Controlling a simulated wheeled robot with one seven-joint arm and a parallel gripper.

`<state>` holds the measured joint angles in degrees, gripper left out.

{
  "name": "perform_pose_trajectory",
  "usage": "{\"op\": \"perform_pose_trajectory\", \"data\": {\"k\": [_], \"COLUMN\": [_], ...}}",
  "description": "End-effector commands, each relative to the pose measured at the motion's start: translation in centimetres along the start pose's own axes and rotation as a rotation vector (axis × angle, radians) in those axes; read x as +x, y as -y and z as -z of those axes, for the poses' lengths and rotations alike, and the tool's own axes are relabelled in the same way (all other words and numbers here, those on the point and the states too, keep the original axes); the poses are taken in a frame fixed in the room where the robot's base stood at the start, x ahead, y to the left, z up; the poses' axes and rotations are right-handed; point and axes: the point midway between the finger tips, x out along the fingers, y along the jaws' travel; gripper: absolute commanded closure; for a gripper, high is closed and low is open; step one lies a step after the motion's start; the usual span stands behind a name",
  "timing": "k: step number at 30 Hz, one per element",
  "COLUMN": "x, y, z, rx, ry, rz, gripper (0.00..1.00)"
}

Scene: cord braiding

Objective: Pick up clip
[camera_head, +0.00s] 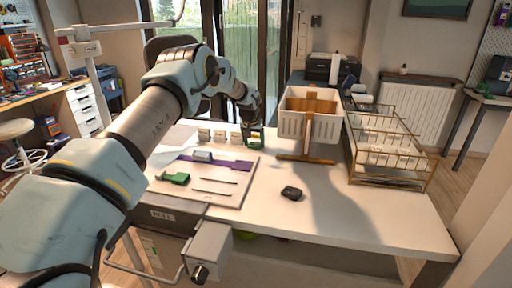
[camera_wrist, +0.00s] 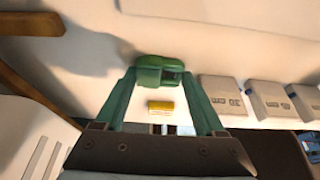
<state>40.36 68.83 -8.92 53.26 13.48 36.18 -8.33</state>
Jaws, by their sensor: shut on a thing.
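My gripper (camera_head: 254,139) is at the back of the white table, just right of a row of small pale blocks. In the wrist view its two green fingers (camera_wrist: 160,84) reach forward and are shut on a green clip (camera_wrist: 150,72) at their tips. The clip looks close to the white surface; whether it touches it cannot be told. In the head view the held clip blends with the green fingers. Another green piece (camera_head: 175,178) lies on the board at the front left. A small yellow block (camera_wrist: 160,107) shows between the fingers.
Pale labelled blocks (camera_wrist: 220,92) stand close to the right of the fingers. A board (camera_head: 222,199) bears a purple strip (camera_head: 236,165) and thin rods. A wooden stand (camera_head: 307,158), white basket (camera_head: 296,127) and gold wire rack (camera_head: 390,183) stand right. A black object (camera_head: 291,192) lies in front.

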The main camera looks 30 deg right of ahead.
Motion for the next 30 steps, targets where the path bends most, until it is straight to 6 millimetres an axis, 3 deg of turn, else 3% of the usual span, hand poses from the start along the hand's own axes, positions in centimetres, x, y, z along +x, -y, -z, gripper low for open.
{"op": "perform_pose_trajectory", "data": {"k": [1, 9, 19, 30], "x": [0.0, 0.0, -0.9, -7.2], "y": [0.0, 0.0, 0.0, 0.0], "z": [0.0, 0.0, 0.5, 3.0], "rx": [0.0, 0.0, 0.0, 0.0], "ry": [0.0, 0.0, -0.002, -0.003], "rz": [0.0, 0.0, 0.0, 0.0], "gripper": [0.52, 0.8, 0.8, 0.8]}}
